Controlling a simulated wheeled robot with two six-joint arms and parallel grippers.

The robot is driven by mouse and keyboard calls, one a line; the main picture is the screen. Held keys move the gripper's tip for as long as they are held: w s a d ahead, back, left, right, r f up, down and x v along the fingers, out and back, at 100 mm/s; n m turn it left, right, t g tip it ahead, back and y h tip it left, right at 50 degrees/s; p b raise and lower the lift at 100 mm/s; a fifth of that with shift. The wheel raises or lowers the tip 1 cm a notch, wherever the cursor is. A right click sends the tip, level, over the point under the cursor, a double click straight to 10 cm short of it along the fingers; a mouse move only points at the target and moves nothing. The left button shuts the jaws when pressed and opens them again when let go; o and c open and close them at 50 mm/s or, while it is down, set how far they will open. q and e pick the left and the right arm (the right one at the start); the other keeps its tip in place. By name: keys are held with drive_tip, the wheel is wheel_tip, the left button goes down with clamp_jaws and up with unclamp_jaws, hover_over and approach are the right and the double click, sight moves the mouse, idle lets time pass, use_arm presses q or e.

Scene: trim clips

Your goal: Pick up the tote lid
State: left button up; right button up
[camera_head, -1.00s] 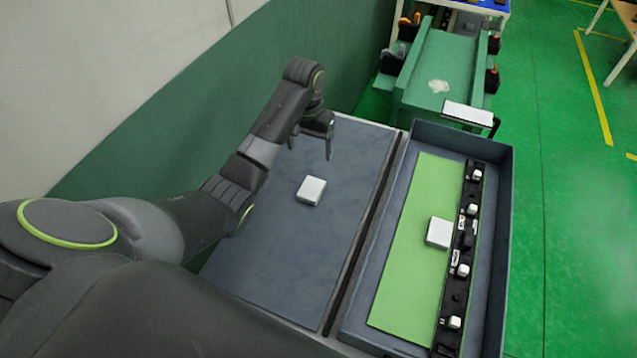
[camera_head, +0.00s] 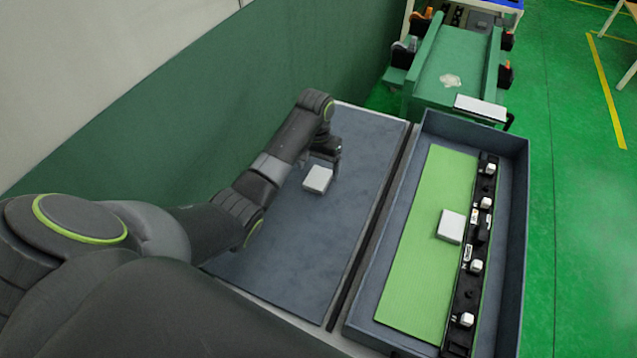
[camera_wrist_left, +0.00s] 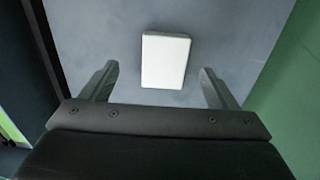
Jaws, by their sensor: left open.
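A flat blue-grey panel (camera_head: 330,220), which looks like the tote lid, lies beside the open tray. A white block (camera_head: 317,179) sits on it; whether it is fixed there as a handle, I cannot tell. My left gripper (camera_head: 322,165) is open at the block, from the far side in the head view. In the left wrist view the white block (camera_wrist_left: 165,61) shows between the two open fingers of the gripper (camera_wrist_left: 159,69), with a gap on each side. The panel (camera_wrist_left: 215,40) lies behind it. My right gripper is not in view.
The open grey tray (camera_head: 521,220) on the right holds a green mat (camera_head: 425,220), another white block (camera_head: 451,226) and a black strip (camera_head: 470,275) with small white parts. A green wall (camera_head: 240,95) rises close on the left. A green cart (camera_head: 450,60) stands beyond.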

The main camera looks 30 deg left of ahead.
sight(316, 181)
use_arm(q)
drive_tip(key=f, duration=0.5)
drive_tip(key=shift+a, duration=0.25)
drive_tip(key=c, duration=1.3)
